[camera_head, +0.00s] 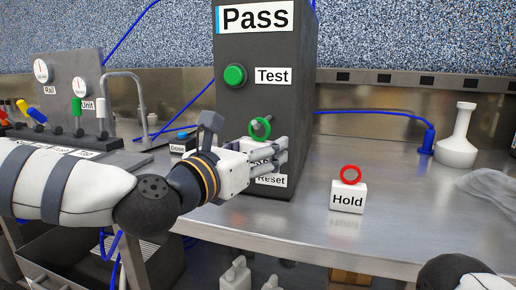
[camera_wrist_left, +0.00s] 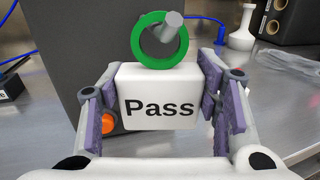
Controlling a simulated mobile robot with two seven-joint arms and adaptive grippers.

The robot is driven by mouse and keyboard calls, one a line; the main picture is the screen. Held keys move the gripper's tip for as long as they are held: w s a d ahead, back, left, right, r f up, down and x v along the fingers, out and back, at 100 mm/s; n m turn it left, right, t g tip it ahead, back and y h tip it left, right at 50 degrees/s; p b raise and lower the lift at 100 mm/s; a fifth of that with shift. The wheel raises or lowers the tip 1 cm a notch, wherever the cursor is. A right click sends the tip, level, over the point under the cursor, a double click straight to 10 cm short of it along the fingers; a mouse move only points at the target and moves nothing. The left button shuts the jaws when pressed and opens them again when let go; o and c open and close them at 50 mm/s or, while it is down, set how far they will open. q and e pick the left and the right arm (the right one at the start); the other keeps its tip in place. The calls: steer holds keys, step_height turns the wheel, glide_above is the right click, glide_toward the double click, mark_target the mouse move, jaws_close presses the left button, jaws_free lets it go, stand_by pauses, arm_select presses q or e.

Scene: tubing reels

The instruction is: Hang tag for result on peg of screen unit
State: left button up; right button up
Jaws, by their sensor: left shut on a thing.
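The screen unit (camera_head: 292,90) is a tall dark box whose screen (camera_head: 256,18) reads "Pass". My left gripper (camera_head: 280,155) is in front of its lower face, shut on the white "Pass" tag (camera_wrist_left: 158,85), which is upright between the pads in the left wrist view. The tag's green ring (camera_wrist_left: 141,42) stands above the pads. The grey peg (camera_wrist_left: 172,28) shows through the ring's opening, its end towards the camera and overlapping the ring's upper right, so the ring appears around it. The head view shows the ring (camera_head: 252,130) but hides most of the tag. The right gripper is out of view.
A white "Hold" tag (camera_head: 347,199) with a red ring stands on the steel bench right of the unit. A green button (camera_head: 234,75) is on the unit; an orange one (camera_wrist_left: 108,122) is beside my fingers. A white bottle (camera_head: 457,140) stands back right.

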arm_select(q)
steer(key=o, duration=1.2)
steer(key=shift+o, duration=0.2)
steer(key=v, duration=1.2)
steer(key=s+f+m+g+y, duration=0.1)
steer(key=s+f+m+g, duration=0.25)
steer(key=f, duration=0.65)
steer(key=s+d+f+m+g+y+p, duration=0.1)
steer(key=s+f+m+g, duration=0.3)
steer(key=f, duration=0.6)
steer(key=s+f+m+g+y, duration=0.15)
steer(key=s+f+m, duration=0.35)
steer(key=f, duration=0.5)
steer(key=s+a+f+m+g+y, duration=0.2)
steer(key=s+a+f+m+g, duration=0.3)
steer(key=s+f, duration=0.55)
steer(key=s+a+f+m+g+y+p, duration=0.1)
steer(key=s+a+f+m+g+y, duration=0.2)
steer(key=s+a+m, duration=0.8)
steer(key=s+a+f+y, duration=0.1)
steer(key=s, duration=0.3)
steer(key=shift+f, duration=0.3)
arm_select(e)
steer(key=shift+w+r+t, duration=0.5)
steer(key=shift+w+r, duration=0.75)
